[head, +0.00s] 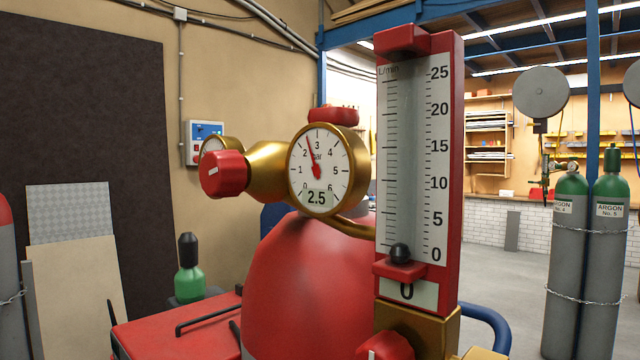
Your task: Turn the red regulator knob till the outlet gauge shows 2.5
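The red regulator knob (222,175) sits at the left end of the brass regulator body (268,170), with a pale mark on its face. The outlet gauge (328,172) faces me to the right of the knob. Its red needle points between 2 and 3, and its small display reads 2.5. A second gauge (212,146) is partly hidden behind the knob. Neither of my grippers is in view, and nothing is seen touching the knob.
A tall red flowmeter (448,150) stands close on the right, its black ball at the bottom and its display reading 0. A red cylinder (300,285) is below the gauge. Another red knob (386,347) is at the bottom edge. Argon cylinders (604,265) stand far right.

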